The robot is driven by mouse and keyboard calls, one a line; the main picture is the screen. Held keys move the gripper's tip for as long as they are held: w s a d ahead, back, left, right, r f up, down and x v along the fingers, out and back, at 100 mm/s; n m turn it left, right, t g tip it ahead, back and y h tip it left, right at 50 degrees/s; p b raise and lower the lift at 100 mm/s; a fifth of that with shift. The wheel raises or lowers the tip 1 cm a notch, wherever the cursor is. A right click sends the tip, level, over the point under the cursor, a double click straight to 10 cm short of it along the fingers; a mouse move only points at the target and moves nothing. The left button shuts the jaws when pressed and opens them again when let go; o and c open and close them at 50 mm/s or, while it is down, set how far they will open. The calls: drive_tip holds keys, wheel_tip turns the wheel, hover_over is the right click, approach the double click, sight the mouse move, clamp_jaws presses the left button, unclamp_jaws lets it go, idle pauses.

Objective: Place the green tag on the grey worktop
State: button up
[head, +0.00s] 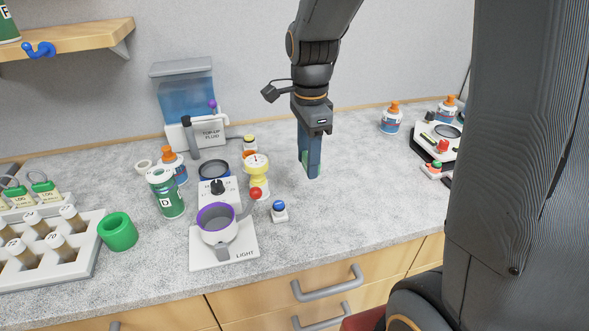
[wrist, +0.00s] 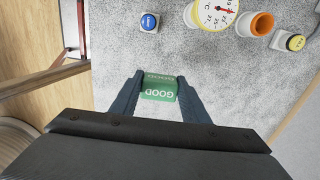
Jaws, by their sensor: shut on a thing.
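The green tag (wrist: 159,89), marked GOOD, is between the two blue fingertips of my gripper (wrist: 157,87) in the wrist view. My gripper is shut on it. In the head view my gripper (head: 309,174) points down over the grey worktop (head: 345,200), and a sliver of green shows at its fingertips. The tag is at or very close to the worktop surface; I cannot tell whether it touches. Most of the tag is hidden by the fingers in the head view.
Left of my gripper are a yellow dial gauge (head: 257,168), a blue button (head: 279,211) and a LIGHT stand (head: 225,251) with a purple-rimmed cup. A green D can (head: 165,195) stands farther left. The worktop right of my gripper is clear up to the orange-capped bottles (head: 391,119).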

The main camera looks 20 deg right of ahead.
sight(307, 202)
drive_tip(key=shift+s+f, duration=0.2)
drive_tip(key=shift+f, duration=0.1)
drive_tip(key=shift+f+p, duration=1.1)
drive_tip(key=shift+f, duration=3.55)
drive_tip(key=shift+f, duration=0.15)
drive_tip(key=o, duration=1.1)
drive_tip(key=shift+w, duration=0.1)
drive_tip(key=shift+c, duration=0.2)
